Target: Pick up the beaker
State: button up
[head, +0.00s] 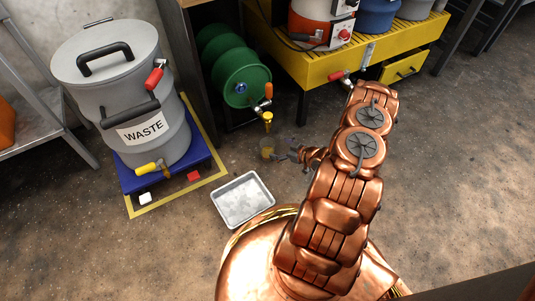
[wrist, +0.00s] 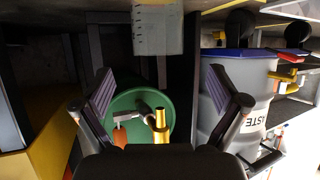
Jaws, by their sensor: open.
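The beaker (head: 267,148) is a small clear vessel with a yellowish tint, upright on the floor just below a brass tap. My gripper (head: 289,151) is low beside it on the right, with its jaws toward it; I cannot tell whether they touch. The wrist view is upside down. There my gripper (wrist: 160,82) shows two spread fingers with nothing held between them. A greyish, see-through shape at the top centre looks like the beaker (wrist: 158,28), beyond the fingertips and lined up with the gap.
The green drum (head: 241,78) with its brass tap (head: 267,121) overhangs the beaker. A grey tray (head: 243,200) lies on the floor nearer me. The waste drum (head: 146,115) stands on a blue platform at left. A yellow bench (head: 340,70) is at upper right. Open floor lies right.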

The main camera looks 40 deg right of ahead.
aim_at(262, 143)
jog(key=b+x, duration=0.1)
jog(key=x, duration=0.2)
jog(key=b+x, duration=0.2)
jog(key=x, duration=0.1)
jog(key=shift+w+f+b, duration=0.2)
jog(key=shift+f+b, duration=0.1)
jog(key=shift+f, duration=0.15)
jog(key=shift+w+a+f, duration=0.1)
jog(key=shift+w, duration=0.4)
jog(key=c, duration=1.2)
jog(key=shift+r, duration=0.2)
